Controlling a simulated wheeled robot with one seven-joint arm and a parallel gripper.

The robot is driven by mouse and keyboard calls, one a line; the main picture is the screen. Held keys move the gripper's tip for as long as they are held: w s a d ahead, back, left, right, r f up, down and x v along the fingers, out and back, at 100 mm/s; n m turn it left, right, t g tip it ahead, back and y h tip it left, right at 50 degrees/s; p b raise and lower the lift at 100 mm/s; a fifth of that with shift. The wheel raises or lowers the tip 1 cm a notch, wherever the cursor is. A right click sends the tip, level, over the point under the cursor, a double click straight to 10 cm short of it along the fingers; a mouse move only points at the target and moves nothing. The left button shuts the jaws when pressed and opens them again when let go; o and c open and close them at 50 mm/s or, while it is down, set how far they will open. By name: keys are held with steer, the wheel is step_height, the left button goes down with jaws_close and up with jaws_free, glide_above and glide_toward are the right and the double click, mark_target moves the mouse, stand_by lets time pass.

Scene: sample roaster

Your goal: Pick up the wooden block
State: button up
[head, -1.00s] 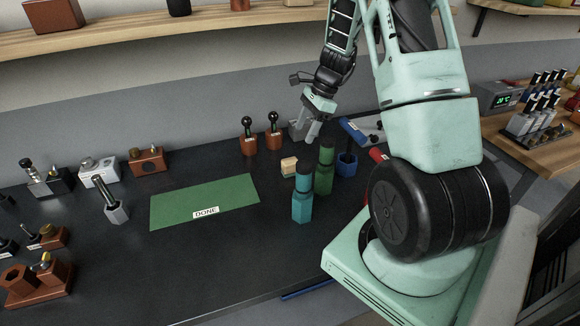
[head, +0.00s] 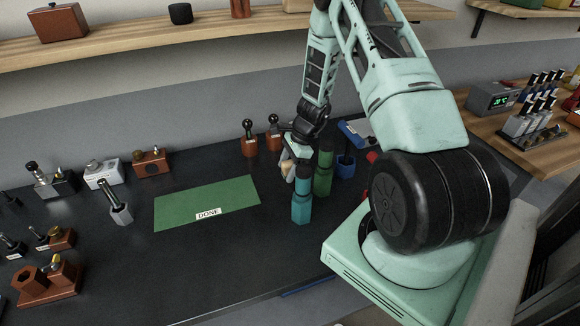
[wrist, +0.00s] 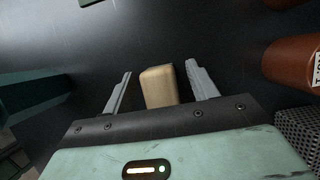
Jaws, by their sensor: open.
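The wooden block (wrist: 159,87) is pale tan. In the wrist view it lies between the two fingers of my gripper (wrist: 158,88), with a gap to each finger. In the head view the block (head: 287,167) is partly hidden by my gripper (head: 291,168), which is down at it beside the teal and green bottles. My gripper is open; no contact with the block shows.
A teal bottle (head: 302,202) and a green bottle (head: 323,175) stand close to my gripper. Two brown holders (head: 249,145) with black-knobbed tools stand behind. A blue cup (head: 345,166) is to the right. A green mat (head: 180,205) marked DONE lies left.

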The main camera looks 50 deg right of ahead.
mark_target(287, 163)
steer(key=shift+f, duration=0.15)
steer(key=c, duration=1.1)
steer(key=shift+o, duration=0.2)
step_height(287, 163, up, 10)
steer(key=shift+r+b, duration=0.1)
steer(key=shift+b, duration=0.8)
